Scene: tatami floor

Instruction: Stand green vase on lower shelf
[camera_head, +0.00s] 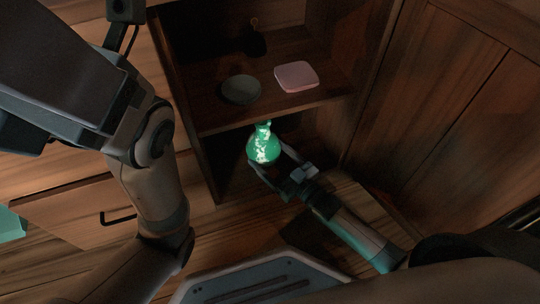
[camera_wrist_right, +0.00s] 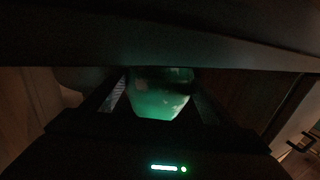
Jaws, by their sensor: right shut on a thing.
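The green vase (camera_head: 263,147) has a round body and a narrow neck and looks upright in the head view, at the opening of the lower shelf compartment. My right gripper (camera_head: 268,166) is shut on the vase, with its fingers around the body. In the right wrist view the vase (camera_wrist_right: 160,95) sits between the fingers, its upper part hidden by a dark board edge. The lower shelf (camera_head: 295,140) is in shadow under the upper shelf board, and I cannot tell whether the vase touches it. The left gripper is not in view; only the left arm shows.
The upper shelf (camera_head: 310,103) carries a grey round dish (camera_head: 240,90), a pink square dish (camera_head: 296,77) and a dark vase-like object (camera_head: 254,42). A cabinet side wall (camera_head: 188,110) stands left of the opening. A drawer with a black handle (camera_head: 118,217) is at left.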

